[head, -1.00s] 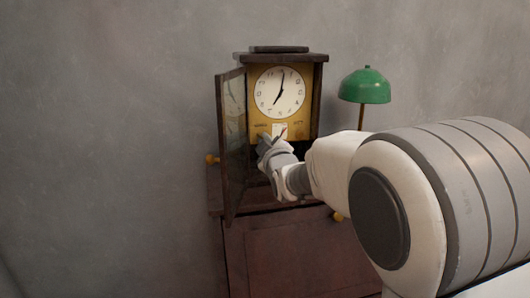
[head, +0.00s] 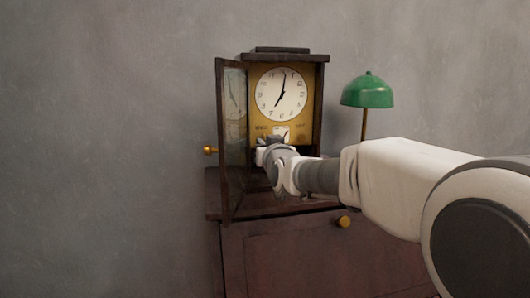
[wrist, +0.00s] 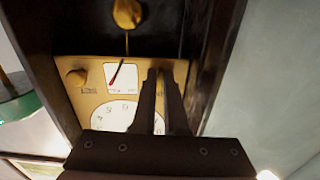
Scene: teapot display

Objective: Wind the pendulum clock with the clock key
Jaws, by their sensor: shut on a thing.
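The pendulum clock (head: 317,100) stands on a dark cabinet, its glass door (head: 233,140) swung open to the left. Its white dial (head: 281,94) sits on a gold panel. In the wrist view, the clock is upside down, with the dial (wrist: 112,116), a small white gauge with a red needle (wrist: 121,76) and a brass pendulum bob (wrist: 127,13). My gripper (head: 263,147) is at the panel's lower left. In the wrist view, my gripper (wrist: 163,72) is closed beside the gauge. The clock key is hidden between the fingers.
A brass knob (wrist: 77,77) is on the panel, across the gauge from my fingers. A green lamp (head: 367,90) stands right of the clock. The open door is close to the left of my gripper. The cabinet (head: 290,255) has a brass knob (head: 343,221).

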